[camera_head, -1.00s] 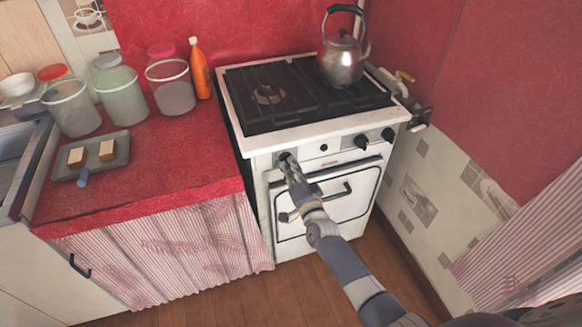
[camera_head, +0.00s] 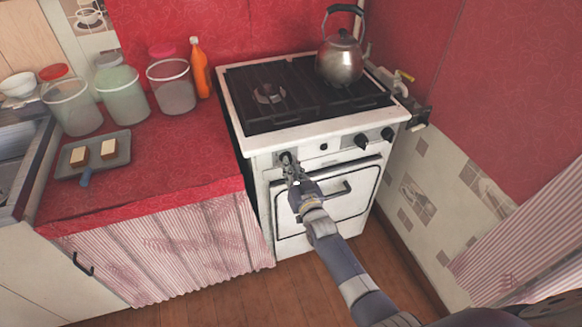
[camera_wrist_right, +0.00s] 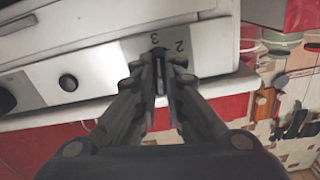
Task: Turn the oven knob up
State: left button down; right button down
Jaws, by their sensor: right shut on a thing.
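The white stove (camera_head: 262,163) stands at the back right with a row of dark knobs on its front panel. The leftmost oven knob (camera_head: 285,156) is at my right gripper (camera_head: 288,163), which is shut on it. In the right wrist view, the right gripper (camera_wrist_right: 161,78) has its two fingers close together on the knob, largely covering it. Printed numbers 3 and 2 show on the panel just beyond the fingertips. The knob's exact angle is hidden by the fingers. My left gripper is not in view.
A metal kettle (camera_head: 340,60) stands on the stove's grate. The oven door handle (camera_head: 338,191) lies just below and right of my gripper. A red counter (camera_head: 150,170) to the left bears jars, an orange bottle (camera_head: 199,68) and a tray (camera_head: 70,170).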

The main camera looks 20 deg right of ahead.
jog(key=shift+f+n, duration=0.1)
jog(key=shift+n, duration=0.8)
jog(key=c, duration=1.7)
grip_release()
jog(key=s, duration=1.2)
jog(key=shift+d, duration=0.2)
